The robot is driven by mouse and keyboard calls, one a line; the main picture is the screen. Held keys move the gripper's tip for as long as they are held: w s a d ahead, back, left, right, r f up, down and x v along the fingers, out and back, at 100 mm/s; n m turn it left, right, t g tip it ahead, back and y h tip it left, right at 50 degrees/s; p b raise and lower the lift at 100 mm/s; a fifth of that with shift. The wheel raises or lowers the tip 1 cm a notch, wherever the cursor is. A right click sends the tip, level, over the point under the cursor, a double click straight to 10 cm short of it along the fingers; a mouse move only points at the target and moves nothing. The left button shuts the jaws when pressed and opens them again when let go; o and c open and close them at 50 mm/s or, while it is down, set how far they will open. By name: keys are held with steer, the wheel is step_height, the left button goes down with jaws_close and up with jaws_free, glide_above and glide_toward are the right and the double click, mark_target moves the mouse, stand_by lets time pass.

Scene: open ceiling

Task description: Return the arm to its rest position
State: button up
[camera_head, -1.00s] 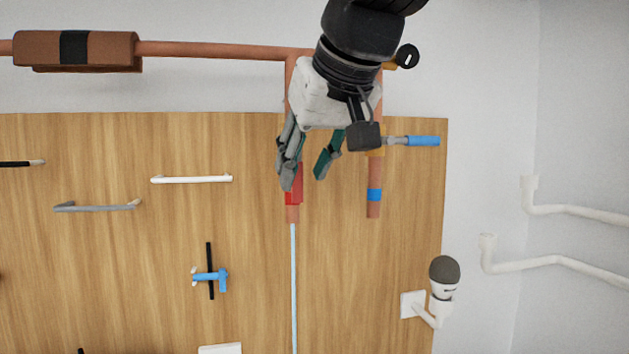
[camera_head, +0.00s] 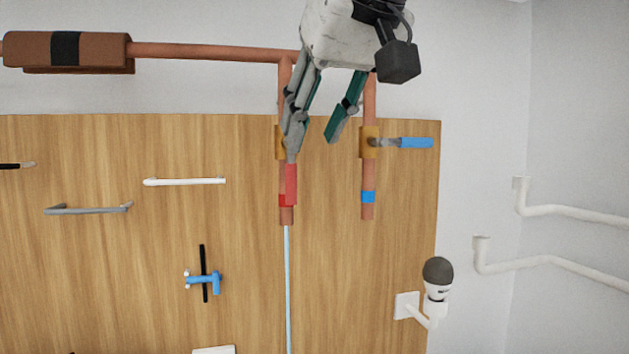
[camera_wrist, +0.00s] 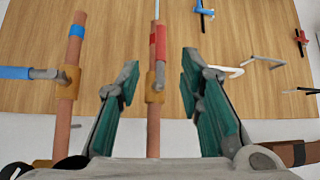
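My gripper (camera_head: 314,138) is open and empty in the upper middle of the head view, with grey fingers and green pads. It overlaps the left copper pipe there, just above the red valve handle (camera_head: 290,184). In the wrist view, that pipe and the red handle (camera_wrist: 160,42) show between the spread fingers (camera_wrist: 158,80), with no grip on them visible. The red handle lies along the pipe, and a thin pale-blue stream (camera_head: 288,290) runs down from the pipe's end. My gripper hides part of the left pipe in the head view.
A second copper pipe (camera_head: 368,178) has a blue handle (camera_head: 416,143) pointing sideways. The wooden panel (camera_head: 330,290) bears white and grey bars, a small blue tap (camera_head: 205,280) and a lamp-like fixture (camera_head: 437,280). White pipes (camera_head: 560,263) run along the right wall.

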steer(key=s+d+f+m+g+h, duration=0.1)
steer(key=s+d+f, duration=0.3)
steer(key=f, duration=0.6)
steer(key=s+d+f+m+g+h, duration=0.1)
steer(key=s+d+f+m, duration=0.1)
steer(key=s+d+f, duration=0.3)
steer(key=s+d+f+m+h, duration=0.1)
steer(key=s+d+f, duration=0.3)
steer(key=d+f, duration=0.5)
step_height(320, 180, down, 6)
steer(key=shift+s+d+f+m+g+h, duration=0.25)
steer(key=shift+d+m+g+h, duration=0.15)
steer(key=shift+m, duration=0.2)
